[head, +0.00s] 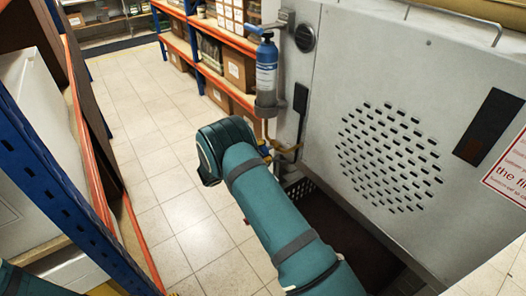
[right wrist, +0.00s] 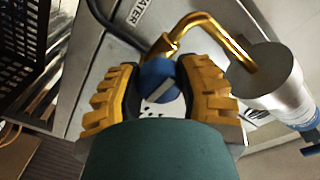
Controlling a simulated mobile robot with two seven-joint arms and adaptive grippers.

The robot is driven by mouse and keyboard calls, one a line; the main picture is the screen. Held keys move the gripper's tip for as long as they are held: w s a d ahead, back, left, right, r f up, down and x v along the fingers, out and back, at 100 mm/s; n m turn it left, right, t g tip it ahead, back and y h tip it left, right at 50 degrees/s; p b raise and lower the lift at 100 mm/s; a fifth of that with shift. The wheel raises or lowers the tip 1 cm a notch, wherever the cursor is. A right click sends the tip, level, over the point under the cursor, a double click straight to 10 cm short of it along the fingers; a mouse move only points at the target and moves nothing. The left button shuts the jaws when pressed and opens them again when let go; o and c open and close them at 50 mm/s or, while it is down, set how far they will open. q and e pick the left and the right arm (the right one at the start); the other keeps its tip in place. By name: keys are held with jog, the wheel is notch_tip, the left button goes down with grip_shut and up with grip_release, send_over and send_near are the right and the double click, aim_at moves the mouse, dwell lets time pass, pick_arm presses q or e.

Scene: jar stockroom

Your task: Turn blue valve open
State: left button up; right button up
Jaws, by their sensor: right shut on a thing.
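The blue valve (right wrist: 155,78) is a round blue knob with a pale stripe, seen in the right wrist view. My right gripper (right wrist: 166,86) has its two yellow ridged fingers on either side of the knob and is shut on it. A brass pipe (right wrist: 205,28) rises just beyond the knob and bends to the right. In the head view my right gripper (head: 265,151) is beside the machine, below a blue and grey cylinder (head: 266,72); the arm hides most of it and the valve does not show clearly there. My left gripper is not in view.
A large grey metal cabinet (head: 345,45) with a perforated round grille stands right of the arm. A dark crate (head: 299,188) is low beside it. Orange and blue shelving (head: 75,130) stands at the left. The tiled floor (head: 140,105) between is clear.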

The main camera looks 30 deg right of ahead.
jog(key=n, duration=0.3)
jog(key=shift+n, duration=0.4)
jog(key=n, duration=0.4)
jog(key=shift+n, duration=0.4)
jog(key=n, duration=0.4)
jog(key=shift+n+t+h+p, duration=0.3)
jog(key=shift+p, duration=0.05)
jog(key=n+p, duration=0.1)
jog(key=n, duration=0.4)
jog(key=o, duration=1.2)
jog(key=shift+s+d+n, duration=0.1)
jog(key=shift+n, duration=0.2)
